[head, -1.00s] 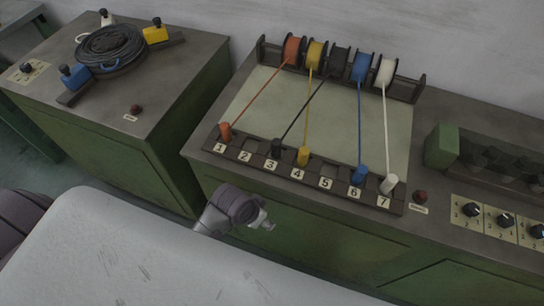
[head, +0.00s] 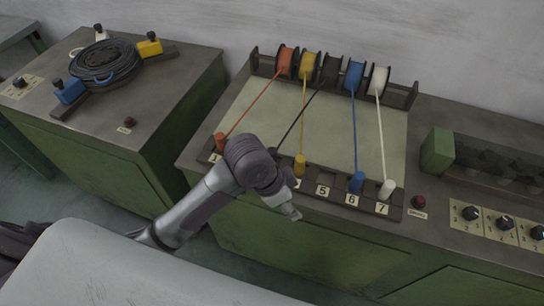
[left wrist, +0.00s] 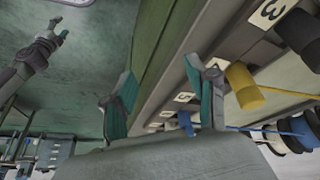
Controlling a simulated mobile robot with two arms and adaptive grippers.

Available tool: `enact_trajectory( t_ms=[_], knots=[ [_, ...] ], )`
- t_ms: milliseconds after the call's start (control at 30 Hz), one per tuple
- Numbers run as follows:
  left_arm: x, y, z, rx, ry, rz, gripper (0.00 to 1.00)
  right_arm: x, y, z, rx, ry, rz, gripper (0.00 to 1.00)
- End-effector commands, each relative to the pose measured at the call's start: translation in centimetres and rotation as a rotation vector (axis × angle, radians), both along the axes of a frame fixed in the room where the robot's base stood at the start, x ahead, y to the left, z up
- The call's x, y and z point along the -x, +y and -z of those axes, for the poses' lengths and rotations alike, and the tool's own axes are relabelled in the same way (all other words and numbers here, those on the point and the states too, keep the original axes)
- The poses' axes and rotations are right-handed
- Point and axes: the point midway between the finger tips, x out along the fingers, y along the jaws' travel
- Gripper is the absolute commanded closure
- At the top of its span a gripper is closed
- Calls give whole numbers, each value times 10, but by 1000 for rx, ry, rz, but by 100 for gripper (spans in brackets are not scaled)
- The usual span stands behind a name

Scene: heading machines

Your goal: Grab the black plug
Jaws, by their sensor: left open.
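The black plug (left wrist: 300,34) shows as a dark cylinder at the upper right of the left wrist view, beside the label 3. In the head view my left arm covers most of it, and only the black cord leading to it shows clearly. My left gripper (head: 292,212) is in front of the numbered strip, below the yellow plug (head: 300,166). In the left wrist view my left gripper (left wrist: 158,66) is open with nothing between its teal fingers. The yellow plug (left wrist: 243,85) is close to its right finger. My right gripper (left wrist: 60,36) is small in that view.
The orange plug (head: 220,141), blue plug (head: 357,182) and white plug (head: 387,189) stand along the strip, with cords running to spools behind. A red button (head: 419,202) is right of the strip. A second green cabinet (head: 110,150) carries a coiled black cable (head: 105,62).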

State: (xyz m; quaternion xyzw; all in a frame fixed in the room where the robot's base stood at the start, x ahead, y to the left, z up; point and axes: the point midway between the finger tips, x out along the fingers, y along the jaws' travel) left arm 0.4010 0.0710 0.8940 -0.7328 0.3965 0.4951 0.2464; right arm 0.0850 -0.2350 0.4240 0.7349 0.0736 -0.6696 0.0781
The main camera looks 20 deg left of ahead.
Motion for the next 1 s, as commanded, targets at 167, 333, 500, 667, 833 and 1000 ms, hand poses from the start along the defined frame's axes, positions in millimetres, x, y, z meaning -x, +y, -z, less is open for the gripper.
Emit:
enact_trajectory(
  t_ms=[167, 333, 500, 667, 833, 1000],
  knots=[
    [-42, 0, -30, -110, -6, 223, 42, 0, 0, 0, 0, 0, 0, 47],
    [-78, 23, -68, -242, 28, 381, 42, 0, 0, 0, 0, 0, 0, 47],
    [-108, 57, -114, -348, 76, 454, 42, 0, 0, 0, 0, 0, 0, 47],
    [-119, 75, -139, -386, 106, 473, 42, 0, 0, 0, 0, 0, 0, 47],
    [-120, 78, -130, -391, 118, 477, 42, 0, 0, -2, 0, 0, 0, 47],
    [-119, 78, -96, -389, 116, 476, 42, 0, 0, -5, 0, 0, 0, 47]
  ],
)
